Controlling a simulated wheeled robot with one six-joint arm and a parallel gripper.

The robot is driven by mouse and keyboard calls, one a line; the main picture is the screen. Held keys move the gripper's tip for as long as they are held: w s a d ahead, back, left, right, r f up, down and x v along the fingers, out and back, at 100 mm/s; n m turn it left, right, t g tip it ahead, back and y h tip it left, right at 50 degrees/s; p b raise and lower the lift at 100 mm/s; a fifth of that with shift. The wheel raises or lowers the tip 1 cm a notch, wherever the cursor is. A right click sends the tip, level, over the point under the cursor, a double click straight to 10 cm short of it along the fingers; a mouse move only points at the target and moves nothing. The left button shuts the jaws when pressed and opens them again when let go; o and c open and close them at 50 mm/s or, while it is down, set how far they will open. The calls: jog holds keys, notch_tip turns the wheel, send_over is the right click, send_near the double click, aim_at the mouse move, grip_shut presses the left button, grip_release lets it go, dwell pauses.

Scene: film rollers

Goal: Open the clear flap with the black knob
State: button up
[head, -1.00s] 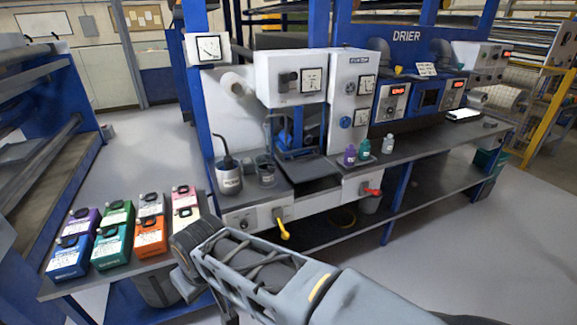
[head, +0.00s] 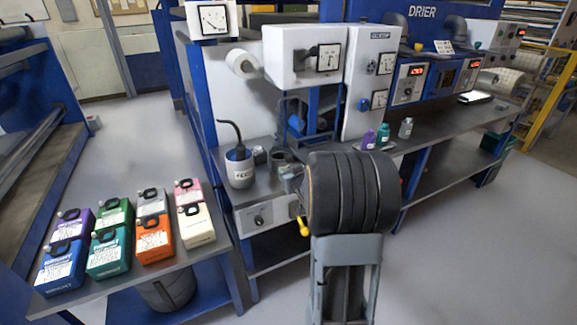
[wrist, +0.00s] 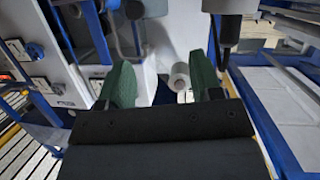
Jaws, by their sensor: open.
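My gripper (wrist: 169,79) shows in the wrist view as two dark green fingers, spread apart with nothing between them. In the head view my gripper (head: 291,178) is largely hidden behind the thick black part of my arm, at the bench front. A dark knob-like part (head: 308,52) sits beside the gauge on the white box (head: 285,60), above and behind my gripper and apart from it. I cannot make out a clear flap for certain in either view.
A pot with a black stick (head: 240,170) and a beaker (head: 281,158) stand left of my arm. A yellow handle (head: 304,227) is close by. Small bottles (head: 384,136) stand to the right. Several coloured containers (head: 155,235) fill the left table. The wrist view looks upside down.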

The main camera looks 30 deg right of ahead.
aim_at(290, 160)
jog(key=d+f+t+y+b, duration=0.1)
jog(key=d+f+t, duration=0.2)
jog(key=d+f, duration=0.25)
jog(key=shift+t, duration=0.3)
jog(key=w, duration=0.4)
jog(key=w+d+p, duration=0.1)
jog(key=w, duration=0.3)
jog(key=w+d, duration=0.1)
jog(key=w, duration=0.3)
jog(key=shift+w+d+r, duration=0.1)
jog(key=shift+w+r, duration=0.25)
jog(key=shift+w, duration=0.05)
grip_shut()
